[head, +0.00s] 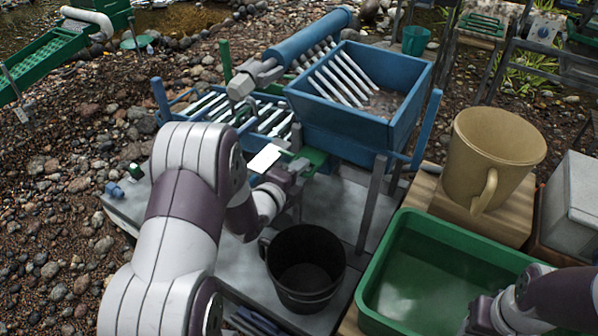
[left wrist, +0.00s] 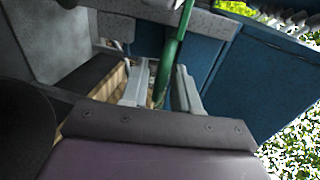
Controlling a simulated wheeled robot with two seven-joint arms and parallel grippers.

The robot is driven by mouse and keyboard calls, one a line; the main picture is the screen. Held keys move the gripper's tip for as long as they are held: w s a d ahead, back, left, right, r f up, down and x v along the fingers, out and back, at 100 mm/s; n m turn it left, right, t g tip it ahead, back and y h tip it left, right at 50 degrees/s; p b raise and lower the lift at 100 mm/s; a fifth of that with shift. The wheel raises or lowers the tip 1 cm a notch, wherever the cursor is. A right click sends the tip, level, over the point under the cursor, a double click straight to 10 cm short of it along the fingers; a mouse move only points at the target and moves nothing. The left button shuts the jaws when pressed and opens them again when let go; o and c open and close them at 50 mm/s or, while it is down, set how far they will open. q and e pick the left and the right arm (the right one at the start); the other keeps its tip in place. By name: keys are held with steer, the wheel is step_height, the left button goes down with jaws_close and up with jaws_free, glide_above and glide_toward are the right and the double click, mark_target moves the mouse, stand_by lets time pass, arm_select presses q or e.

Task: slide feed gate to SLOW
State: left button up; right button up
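The blue hopper (head: 352,95) of the highbanker stands in the middle of the head view. A green piece (head: 314,157), which looks like the feed gate, shows at its lower left corner. My left gripper (head: 297,167) is beside this piece, below the hopper's left side. In the left wrist view, its two pale fingers (left wrist: 161,90) stand apart. The SLOW mark is not readable. Of my right arm, only links show at the lower right.
A white card (head: 264,158) sits left of my left gripper. A black bucket (head: 304,279) stands in front of the hopper on the grey table. A green water tub (head: 385,292) and a tan mug (head: 493,150) are at the right. Hopper legs stand close to the gripper.

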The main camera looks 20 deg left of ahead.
arm_select(q)
jaws_close()
steer(key=shift+f+v, duration=0.15)
steer(key=shift+v, duration=0.7)
steer(key=shift+f+v, duration=0.2)
steer(key=shift+v, duration=0.7)
jaws_free()
steer(key=v, duration=1.2)
steer(key=shift+s, duration=0.35)
